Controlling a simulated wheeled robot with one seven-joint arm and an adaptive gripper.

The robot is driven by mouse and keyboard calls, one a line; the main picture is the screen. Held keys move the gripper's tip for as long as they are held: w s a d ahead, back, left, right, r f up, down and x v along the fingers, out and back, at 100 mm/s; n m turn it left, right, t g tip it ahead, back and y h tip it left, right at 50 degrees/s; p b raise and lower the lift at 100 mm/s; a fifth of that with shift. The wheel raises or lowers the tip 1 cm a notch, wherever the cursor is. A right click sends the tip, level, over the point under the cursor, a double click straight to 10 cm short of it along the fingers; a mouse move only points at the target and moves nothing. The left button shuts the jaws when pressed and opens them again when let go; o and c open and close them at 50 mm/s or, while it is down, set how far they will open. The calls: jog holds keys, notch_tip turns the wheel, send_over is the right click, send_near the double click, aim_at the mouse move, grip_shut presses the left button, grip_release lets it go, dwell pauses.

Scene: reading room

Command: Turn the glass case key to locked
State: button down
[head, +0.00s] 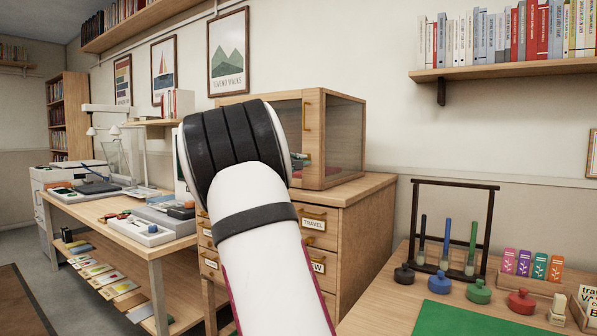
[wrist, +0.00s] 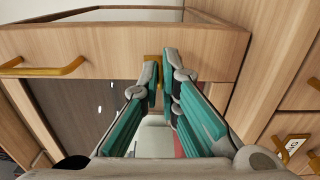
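The glass case (head: 342,122), with a wooden frame, stands on the drawer cabinet; my arm covers its lower left front in the head view. In the wrist view its wooden door frame (wrist: 205,45) crosses the top, with dark glass (wrist: 85,105) below it. The small brass key (wrist: 154,72) is at the frame, mostly covered by my fingertips; its turn angle cannot be read. My gripper (wrist: 160,75) has its teal-padded fingers drawn close together at the tips, with the brass between them. My gripper is hidden behind my arm in the head view.
A brass door handle (wrist: 42,68) sticks out left of my fingers. The drawer cabinet (head: 365,215) has labelled drawers below the case. A desk (head: 165,240) with trays stands at left.

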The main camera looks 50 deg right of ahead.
jog(key=shift+m, duration=0.3)
jog(key=c, duration=1.8)
grip_release()
jog(key=shift+a, duration=0.1)
jog(key=a, duration=0.7)
jog(key=s+a, duration=0.1)
jog(key=a, duration=0.3)
jog(key=shift+a, duration=0.35)
